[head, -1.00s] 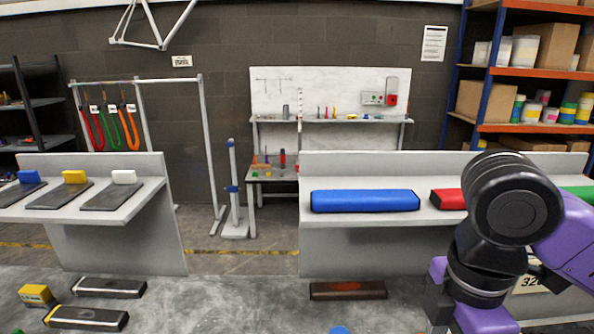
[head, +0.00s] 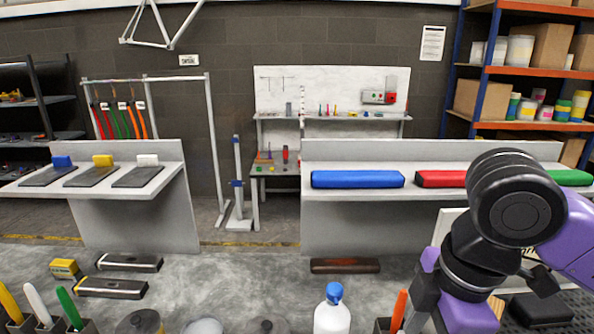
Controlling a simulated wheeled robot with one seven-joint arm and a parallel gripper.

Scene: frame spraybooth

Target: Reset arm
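My arm, purple with black joints, shows at the right of the head view, bent in front of the right-hand bench. A dark grey angular part (head: 426,298) at its lower left may be my gripper. Its fingertips cannot be made out, so I cannot tell whether it is open or shut, or whether it holds anything. The arm hides part of the bench and floor behind it.
A white bottle with blue cap (head: 332,312) and an orange marker (head: 399,310) stand close at the bottom. Coloured markers in holders (head: 38,305) are at lower left. Blue pad (head: 357,179), red pad (head: 440,179) and green pad (head: 568,177) lie on the bench.

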